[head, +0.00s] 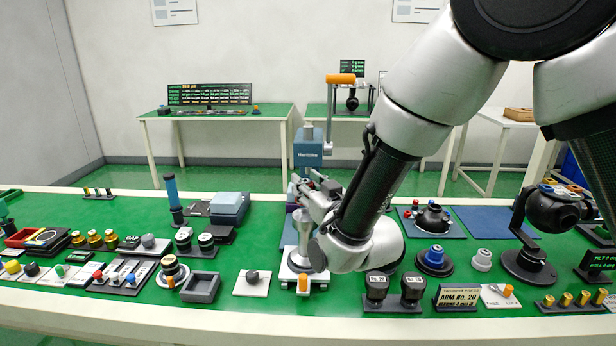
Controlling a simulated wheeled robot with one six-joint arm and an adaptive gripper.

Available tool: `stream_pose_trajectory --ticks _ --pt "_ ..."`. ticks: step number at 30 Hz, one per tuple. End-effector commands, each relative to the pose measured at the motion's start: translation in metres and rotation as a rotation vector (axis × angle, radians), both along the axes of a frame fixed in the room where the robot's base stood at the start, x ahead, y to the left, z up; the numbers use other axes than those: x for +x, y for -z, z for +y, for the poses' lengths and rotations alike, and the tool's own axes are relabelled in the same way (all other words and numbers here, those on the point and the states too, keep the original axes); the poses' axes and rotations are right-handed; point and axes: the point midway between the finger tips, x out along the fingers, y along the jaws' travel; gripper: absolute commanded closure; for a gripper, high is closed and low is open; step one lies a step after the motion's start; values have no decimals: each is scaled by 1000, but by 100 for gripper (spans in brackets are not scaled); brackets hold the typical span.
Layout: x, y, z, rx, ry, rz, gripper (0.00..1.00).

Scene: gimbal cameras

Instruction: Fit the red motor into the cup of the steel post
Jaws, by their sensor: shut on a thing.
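My gripper (312,192) is over the green bench, beside and just above the steel post (303,232). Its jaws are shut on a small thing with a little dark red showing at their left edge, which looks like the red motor. Most of it is hidden by the fingers. The post is a silver column on a white base plate with an orange knob in front. Its cup is behind or below my fingers, so I cannot tell whether the motor touches it.
A blue-topped press (308,150) stands close behind the post. A dark grey tray (200,287) and a white plate with a grey knob (252,283) lie to the left. Two black labelled blocks (394,290) stand right of the post. A blue mat (490,222) is bare.

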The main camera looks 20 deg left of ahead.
Motion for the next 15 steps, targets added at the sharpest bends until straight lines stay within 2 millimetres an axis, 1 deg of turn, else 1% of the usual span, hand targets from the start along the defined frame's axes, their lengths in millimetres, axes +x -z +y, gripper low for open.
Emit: stream_pose_trajectory --ticks 1,6,15 --pt "0 6 0 -1 0 0 96" --pt "0 18 0 1 0 -1 96" --pt "0 25 0 1 0 -1 96"
